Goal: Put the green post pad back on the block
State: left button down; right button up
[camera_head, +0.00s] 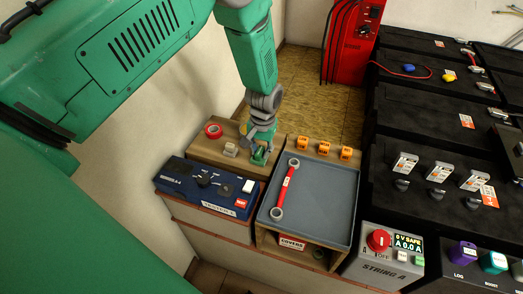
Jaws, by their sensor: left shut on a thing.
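My left gripper (261,143) points down over the wooden block (206,147) at the back left of the bench. It is shut on a small green piece, which looks like the green post pad (260,157). The pad is at the block's right part, low over its top; I cannot tell whether it touches the wood. The gripper's fingers hide part of it. My right gripper is not in view.
A red tape roll (214,131) and a small pale piece (231,150) sit on the block, left of the gripper. A blue meter (207,187) stands in front.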

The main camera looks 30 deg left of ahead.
aim_at(263, 150)
pick_arm(q)
jog(key=c, duration=1.8)
grip_release()
jog(key=shift+a+f, duration=0.1)
jog(key=shift+a, duration=0.2)
jog(key=o, duration=0.4)
jog(key=shift+a, duration=0.2)
jog(key=shift+c, duration=0.2)
jog(key=shift+a, duration=0.1)
jog(key=shift+d, duration=0.55)
jog(key=shift+d+r, duration=0.15)
jog(key=shift+r, duration=0.1)
jog(key=shift+d+r, duration=0.1)
jog(key=shift+r, duration=0.3)
notch_tip(263, 150, up, 11)
jog(key=p, duration=0.1)
jog(key=shift+w+d, duration=0.15)
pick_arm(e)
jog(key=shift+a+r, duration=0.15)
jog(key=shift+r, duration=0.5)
